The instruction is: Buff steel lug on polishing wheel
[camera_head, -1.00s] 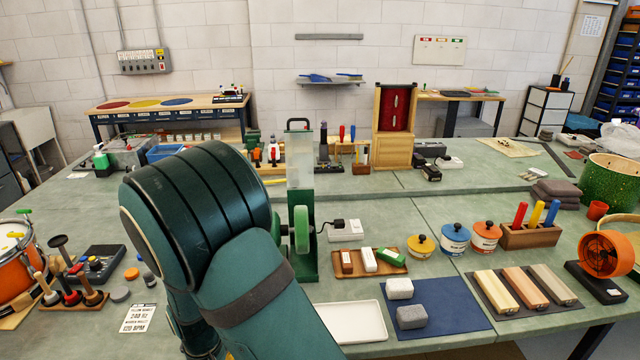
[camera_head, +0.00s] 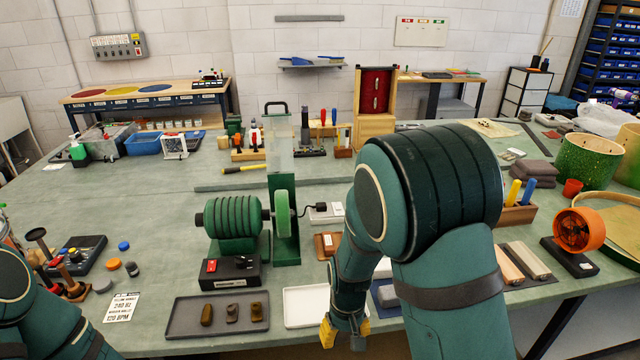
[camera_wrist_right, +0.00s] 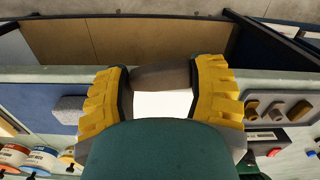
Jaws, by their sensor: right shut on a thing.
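My right gripper (camera_head: 346,333) hangs low over the front of the bench, beside the white tray (camera_head: 304,305). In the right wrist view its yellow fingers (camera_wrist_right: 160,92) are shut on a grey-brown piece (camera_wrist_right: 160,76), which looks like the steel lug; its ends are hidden. The green polishing wheel (camera_head: 282,212) stands upright on its green motor (camera_head: 233,217), farther back and left of the gripper, apart from it. A dark grey tray (camera_head: 180,326) holds three small lugs (camera_head: 231,313). My left arm enters at lower left; its gripper is out of frame.
A black switch box (camera_head: 230,271) stands in front of the motor. A blue mat (camera_head: 384,293) lies partly behind my right arm. Wooden blocks (camera_head: 526,260) and an orange fan (camera_head: 577,231) are to the right.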

